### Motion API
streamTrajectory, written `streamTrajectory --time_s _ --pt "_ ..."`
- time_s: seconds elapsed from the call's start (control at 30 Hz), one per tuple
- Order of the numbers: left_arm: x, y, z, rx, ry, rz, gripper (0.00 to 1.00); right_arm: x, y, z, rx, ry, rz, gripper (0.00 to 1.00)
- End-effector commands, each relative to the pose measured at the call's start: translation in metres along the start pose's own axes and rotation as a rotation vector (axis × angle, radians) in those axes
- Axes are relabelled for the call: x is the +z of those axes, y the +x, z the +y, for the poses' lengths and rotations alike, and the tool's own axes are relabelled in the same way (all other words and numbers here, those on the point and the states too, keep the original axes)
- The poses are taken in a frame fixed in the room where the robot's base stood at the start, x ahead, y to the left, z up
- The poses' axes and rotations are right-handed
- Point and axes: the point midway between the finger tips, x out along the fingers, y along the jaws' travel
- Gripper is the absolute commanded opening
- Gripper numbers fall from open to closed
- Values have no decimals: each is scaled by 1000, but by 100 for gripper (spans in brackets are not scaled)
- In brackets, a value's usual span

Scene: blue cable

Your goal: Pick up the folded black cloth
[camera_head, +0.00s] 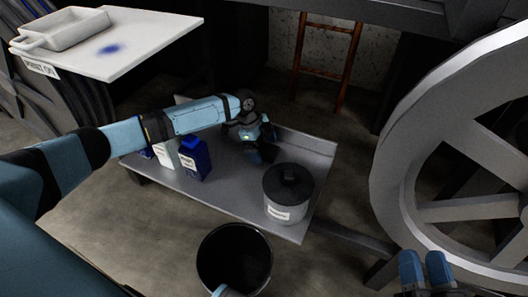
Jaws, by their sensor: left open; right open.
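My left arm reaches in from the left over the low grey table (235,195). My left gripper (262,146) is open, pointing down at the table's back middle. A dark patch (268,153) shows at its fingers; it may be the folded black cloth, but I cannot tell it from the gripper's own dark parts. No other folded black cloth can be made out. My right gripper (425,258) is open and empty at the lower right edge, away from the table.
A grey lidded pot (287,196) stands at the table's right end. A blue container (195,160) and a white one (166,153) stand on the left. A black bucket (234,256) is in front. A large grey wheel (394,140) fills the right; a white-topped surface (135,45) is upper left.

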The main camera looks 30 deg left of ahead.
Motion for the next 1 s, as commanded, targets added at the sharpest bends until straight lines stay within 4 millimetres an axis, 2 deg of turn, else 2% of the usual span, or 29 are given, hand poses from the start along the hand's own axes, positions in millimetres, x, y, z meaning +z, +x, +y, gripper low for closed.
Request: streamTrajectory --time_s 0.57,0.8,1.0 --pt "0 3 0 1 1 1 99 -4 0 -1 1 0 -3 43" --pt "1 3 0 1 1 1 46 -3 0 -1 1 0 -3 43" --pt "1 3 0 0 1 0 46 -3 0 0 1 0 -4 43"
